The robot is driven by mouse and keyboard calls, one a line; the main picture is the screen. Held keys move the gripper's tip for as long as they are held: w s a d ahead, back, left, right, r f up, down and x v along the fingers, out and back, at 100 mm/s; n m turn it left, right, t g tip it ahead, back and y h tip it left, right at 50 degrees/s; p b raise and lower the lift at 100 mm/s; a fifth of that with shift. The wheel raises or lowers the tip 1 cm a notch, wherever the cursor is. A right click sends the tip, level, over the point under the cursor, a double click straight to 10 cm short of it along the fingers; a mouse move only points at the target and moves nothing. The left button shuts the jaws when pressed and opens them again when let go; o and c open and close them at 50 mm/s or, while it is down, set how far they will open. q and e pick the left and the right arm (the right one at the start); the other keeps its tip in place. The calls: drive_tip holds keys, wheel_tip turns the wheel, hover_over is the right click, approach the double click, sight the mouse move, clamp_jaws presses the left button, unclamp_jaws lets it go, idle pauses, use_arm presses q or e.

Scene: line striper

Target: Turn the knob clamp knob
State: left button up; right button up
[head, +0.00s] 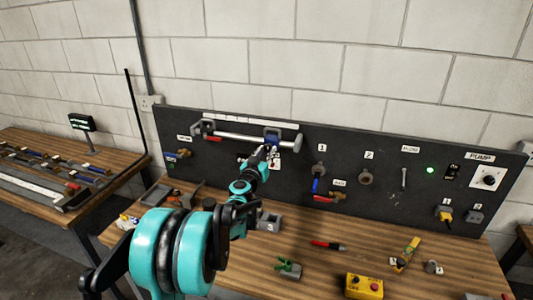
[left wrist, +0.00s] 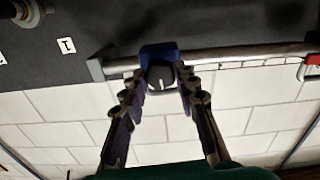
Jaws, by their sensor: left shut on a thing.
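The knob clamp (head: 271,136) is a blue block on a horizontal metal rail (head: 235,137) across the upper part of the black panel. In the left wrist view the blue clamp body (left wrist: 158,52) sits on the rail, and its black knob (left wrist: 160,80) with a white pointer line faces the camera. My left gripper (head: 268,149) reaches up to the clamp. In the left wrist view the fingers of my left gripper (left wrist: 160,74) are shut on the knob, one on each side. In the head view the gripper mostly hides the knob. My right gripper is not in view.
The black panel (head: 390,205) carries valves, a green lamp (head: 430,170) and a pump dial (head: 488,179). A yellow button box (head: 363,286) and a red screwdriver-like tool (head: 327,245) lie on the wooden bench (head: 330,265).

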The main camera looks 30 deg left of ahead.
use_arm(q)
drive_tip(key=n, duration=0.6)
drive_tip(key=shift+b, duration=0.35)
drive_tip(key=n, duration=1.2)
drive_tip(key=shift+n+b, duration=0.4)
drive_tip(key=n, duration=0.6)
drive_tip(key=shift+n, duration=0.3)
drive_tip(key=o, duration=1.2)
drive_tip(key=shift+c, duration=0.2)
drive_tip(key=shift+s, duration=0.1)
